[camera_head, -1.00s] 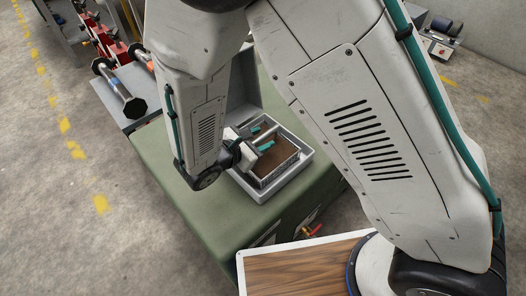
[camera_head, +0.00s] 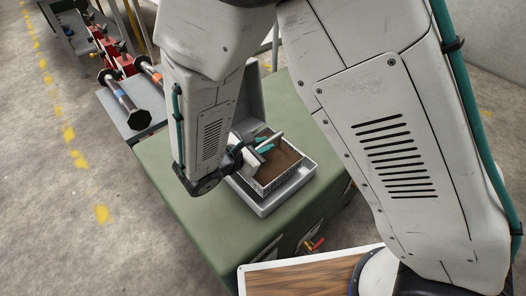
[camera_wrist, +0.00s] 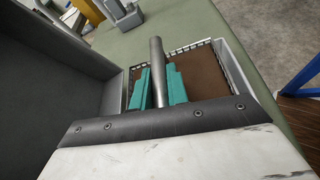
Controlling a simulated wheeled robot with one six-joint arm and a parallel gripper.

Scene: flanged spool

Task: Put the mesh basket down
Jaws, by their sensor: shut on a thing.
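The mesh basket (camera_head: 278,180) has pale wire sides and a flat brown surface inside. It sits in or just over a grey open box (camera_head: 263,210); I cannot tell whether its bottom touches the box floor. In the wrist view, its wire rim (camera_wrist: 196,45) shows behind the fingers, close to the box wall (camera_wrist: 243,68). My gripper (camera_head: 264,146) has teal fingers, shut on a round grey bar, the basket's handle (camera_head: 274,138). The wrist view shows the fingers (camera_wrist: 157,90) on both sides of the bar (camera_wrist: 156,55).
The box stands on a green-topped bench (camera_head: 190,190), with a raised grey lid or panel (camera_head: 252,92) behind it. A grey rack with a dark-ended bar (camera_head: 125,103) stands at the far left. Bare green surface lies left of and in front of the box.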

